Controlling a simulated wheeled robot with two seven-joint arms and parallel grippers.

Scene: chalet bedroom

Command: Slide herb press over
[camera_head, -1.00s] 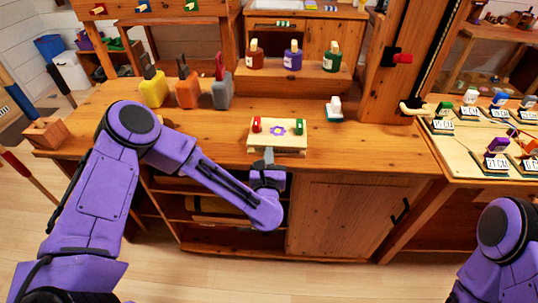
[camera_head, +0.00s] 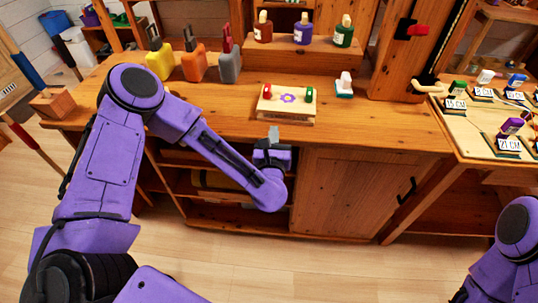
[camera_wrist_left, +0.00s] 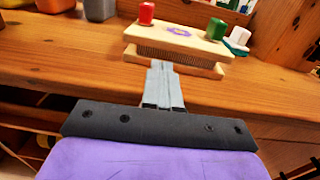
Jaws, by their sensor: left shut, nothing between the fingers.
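The herb press (camera_head: 287,102) is a pale wooden board with a purple flower, a red knob at its left and a green knob at its right. It lies on the wooden counter near the front edge. In the left wrist view the press (camera_wrist_left: 178,44) has an upper board above a lower board, with a dark ridged layer between. My left gripper (camera_head: 273,134) is shut and empty, in front of the press at the counter's edge. In the left wrist view the fingers (camera_wrist_left: 160,68) point at the press's front, apparently just short of it. My right gripper is out of view; only my right arm shows.
Yellow, orange and grey bottles (camera_head: 194,63) stand at the back left of the counter (camera_head: 380,120). A small white-topped item (camera_head: 344,85) stands right of the press. Three bottles stand on a raised shelf (camera_head: 295,50) behind. A wooden post (camera_head: 412,50) rises at the right.

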